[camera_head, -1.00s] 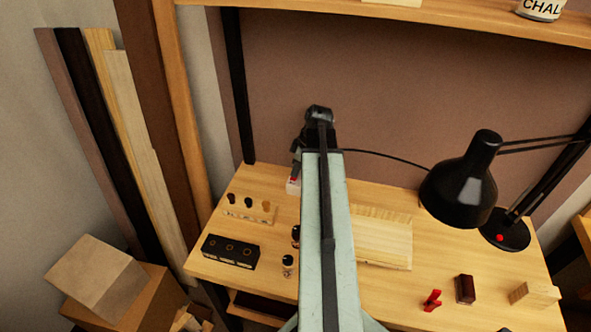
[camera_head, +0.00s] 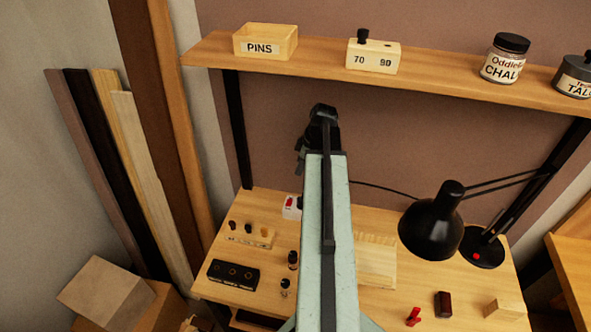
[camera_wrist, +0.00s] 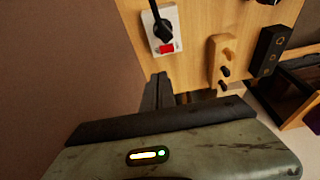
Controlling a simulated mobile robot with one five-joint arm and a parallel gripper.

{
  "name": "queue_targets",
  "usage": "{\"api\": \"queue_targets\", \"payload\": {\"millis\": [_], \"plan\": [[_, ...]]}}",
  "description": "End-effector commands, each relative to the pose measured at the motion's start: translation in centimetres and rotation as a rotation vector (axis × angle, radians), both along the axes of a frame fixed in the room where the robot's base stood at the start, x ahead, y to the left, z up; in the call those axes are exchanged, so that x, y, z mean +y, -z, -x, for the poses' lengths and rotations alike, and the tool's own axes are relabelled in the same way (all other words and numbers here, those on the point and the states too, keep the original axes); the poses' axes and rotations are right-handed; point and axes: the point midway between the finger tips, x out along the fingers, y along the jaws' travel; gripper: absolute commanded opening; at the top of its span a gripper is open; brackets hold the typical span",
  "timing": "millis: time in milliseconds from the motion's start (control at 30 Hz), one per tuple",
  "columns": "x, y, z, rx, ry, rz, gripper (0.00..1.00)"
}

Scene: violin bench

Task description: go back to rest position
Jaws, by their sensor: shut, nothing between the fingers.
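My gripper (camera_wrist: 160,88) is shut and empty in the wrist view, its dark fingers together over the bench near the wall. In the head view my gripper (camera_head: 300,160) is small and partly hidden behind my wrist. It hangs above the back left of the wooden bench (camera_head: 213,284), apart from the bench top. My arm stretches forward across the middle of the view and hides part of the bench.
A white socket box with a red switch (camera_wrist: 167,48) lies below the gripper. A peg block (camera_head: 262,239), a black block (camera_head: 233,275) and small bottles stand at left. A black lamp (camera_head: 432,222) stands right. A shelf (camera_head: 330,76) with a pins box (camera_head: 265,42) crosses above.

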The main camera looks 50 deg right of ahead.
Motion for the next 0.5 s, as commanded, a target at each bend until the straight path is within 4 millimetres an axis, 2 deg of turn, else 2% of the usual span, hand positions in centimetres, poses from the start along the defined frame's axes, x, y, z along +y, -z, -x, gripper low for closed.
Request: {"api": "queue_targets", "payload": {"millis": [500], "plan": [[0.38, 0.13, -0.36, 0.0, -0.009, -0.001, 0.0]]}}
